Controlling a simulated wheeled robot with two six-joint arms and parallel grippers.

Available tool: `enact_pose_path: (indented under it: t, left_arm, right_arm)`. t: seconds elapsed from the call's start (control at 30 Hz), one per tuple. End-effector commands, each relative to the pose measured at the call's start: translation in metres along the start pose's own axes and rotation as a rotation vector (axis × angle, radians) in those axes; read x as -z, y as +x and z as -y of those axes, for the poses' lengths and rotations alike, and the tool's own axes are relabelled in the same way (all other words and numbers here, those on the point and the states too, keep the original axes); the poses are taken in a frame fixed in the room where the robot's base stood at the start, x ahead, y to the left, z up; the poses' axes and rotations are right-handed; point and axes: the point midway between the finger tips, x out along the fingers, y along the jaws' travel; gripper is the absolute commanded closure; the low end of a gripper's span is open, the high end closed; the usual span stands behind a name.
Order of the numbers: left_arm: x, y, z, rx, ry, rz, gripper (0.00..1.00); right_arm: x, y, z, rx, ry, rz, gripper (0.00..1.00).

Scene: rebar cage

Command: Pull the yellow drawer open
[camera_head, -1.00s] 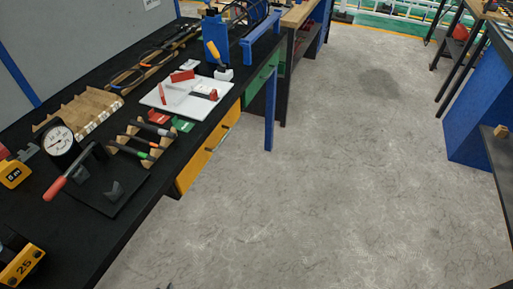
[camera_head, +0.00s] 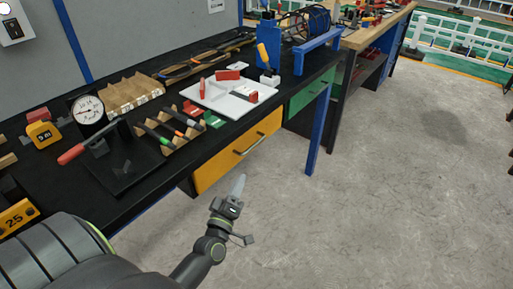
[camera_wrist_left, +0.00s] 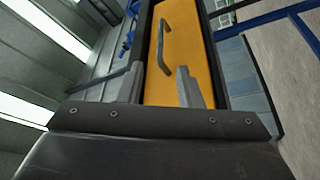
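The yellow drawer (camera_head: 225,162) is under the black bench top, its front looking flush with the bench. Its metal bar handle (camera_head: 250,144) is near the top of the front. In the left wrist view, the drawer front (camera_wrist_left: 190,50) and its handle (camera_wrist_left: 163,46) lie ahead of the fingers. My left gripper (camera_head: 238,188) is in front of and below the drawer, apart from the handle. The left wrist view shows its two fingers (camera_wrist_left: 146,82) spread apart with nothing between them. My right gripper is not in view.
A green drawer (camera_head: 308,97) sits to the right of the yellow one, beside a blue bench leg (camera_head: 319,130). The black bench top (camera_head: 110,203) carries a dial gauge (camera_head: 88,108), a white tray (camera_head: 215,97) and tools. The grey floor (camera_head: 400,200) to the right is clear.

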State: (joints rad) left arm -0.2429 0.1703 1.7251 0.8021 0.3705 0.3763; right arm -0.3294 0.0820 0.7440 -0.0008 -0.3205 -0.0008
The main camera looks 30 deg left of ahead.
Motion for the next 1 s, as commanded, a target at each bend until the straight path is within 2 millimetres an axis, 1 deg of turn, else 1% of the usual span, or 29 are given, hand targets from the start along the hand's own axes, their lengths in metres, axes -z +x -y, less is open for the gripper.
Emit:
enact_pose_path:
  t: [0.03, 0.1, 0.4, 0.53, 0.63, 0.77, 1.0]
  left_arm:
    - [0.001, 0.013, -0.003, -0.003, 0.001, 0.0, 0.67]
    - [0.002, 0.028, -0.003, -0.002, 0.001, 0.0, 0.67]
    - [0.0, 0.089, -0.001, -0.002, 0.002, 0.0, 0.67]
    - [0.0, 0.112, -0.001, -0.001, 0.004, 0.0, 0.67]
    - [-0.001, 0.124, 0.0, -0.001, 0.002, 0.0, 0.67]
    - [-0.001, 0.134, 0.0, 0.0, 0.002, 0.001, 0.67]
    - [-0.001, 0.138, 0.001, 0.002, 0.002, 0.001, 0.67]
  right_arm:
    - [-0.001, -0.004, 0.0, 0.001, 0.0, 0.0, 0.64]
    - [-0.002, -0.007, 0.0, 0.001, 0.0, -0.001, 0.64]
    - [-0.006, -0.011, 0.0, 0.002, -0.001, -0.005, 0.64]
    - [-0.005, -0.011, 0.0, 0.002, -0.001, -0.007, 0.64]
    - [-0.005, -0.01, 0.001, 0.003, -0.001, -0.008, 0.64]
    - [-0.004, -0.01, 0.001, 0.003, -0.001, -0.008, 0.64]
    - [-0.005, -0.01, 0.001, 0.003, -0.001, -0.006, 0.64]
